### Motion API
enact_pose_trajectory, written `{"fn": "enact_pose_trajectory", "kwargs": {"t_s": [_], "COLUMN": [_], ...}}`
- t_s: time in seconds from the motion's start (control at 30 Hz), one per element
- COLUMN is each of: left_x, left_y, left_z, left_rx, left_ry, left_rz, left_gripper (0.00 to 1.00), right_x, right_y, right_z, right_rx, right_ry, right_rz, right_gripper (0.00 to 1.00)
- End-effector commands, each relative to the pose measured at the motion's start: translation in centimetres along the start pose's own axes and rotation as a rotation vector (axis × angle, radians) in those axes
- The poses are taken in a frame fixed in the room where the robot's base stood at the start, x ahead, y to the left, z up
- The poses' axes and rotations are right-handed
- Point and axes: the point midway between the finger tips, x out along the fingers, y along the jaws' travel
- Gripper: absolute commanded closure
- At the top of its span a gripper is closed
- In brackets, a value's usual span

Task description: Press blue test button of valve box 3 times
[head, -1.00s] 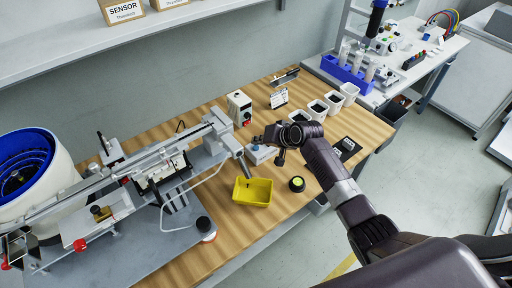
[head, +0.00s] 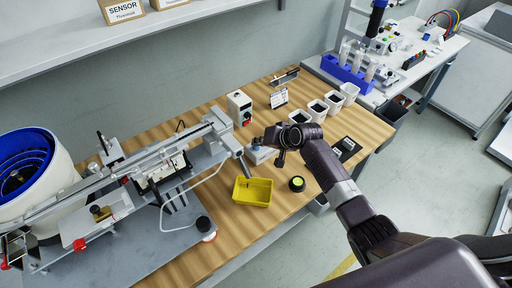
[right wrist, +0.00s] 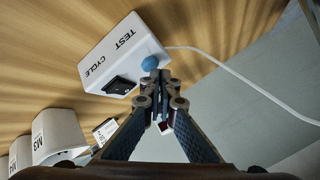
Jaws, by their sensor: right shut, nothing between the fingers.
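The valve box (right wrist: 118,60) is a white box marked TEST and CYCLE in the right wrist view, with a blue test button (right wrist: 152,63) and a black rocker switch (right wrist: 122,84). In the head view the valve box (head: 259,156) is partly hidden by my right gripper (head: 279,160). In the right wrist view my right gripper (right wrist: 158,76) is shut and empty, its fingertips right at the blue button. I cannot tell whether they touch it or whether it is pressed in. My left gripper is not in view.
A yellow tray (head: 253,192) and a round black-and-yellow item (head: 297,183) lie in front of the box. White cups (head: 318,110) stand behind my right arm. A feeder machine (head: 150,175) fills the left. A white cable (right wrist: 240,75) runs from the box.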

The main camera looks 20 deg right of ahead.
Motion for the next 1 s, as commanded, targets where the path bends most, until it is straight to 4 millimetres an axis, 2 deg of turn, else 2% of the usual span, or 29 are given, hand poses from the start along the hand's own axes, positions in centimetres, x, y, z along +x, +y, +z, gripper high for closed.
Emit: {"fn": "enact_pose_trajectory", "kwargs": {"t_s": [1.0], "left_x": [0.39], "left_y": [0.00], "left_z": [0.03], "left_rx": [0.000], "left_ry": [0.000], "left_rz": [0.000], "left_gripper": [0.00], "right_x": [0.60], "right_y": [0.40], "right_z": [0.46], "right_rx": [-0.001], "right_ry": [0.000], "right_rz": [0.000], "right_gripper": [1.00]}}
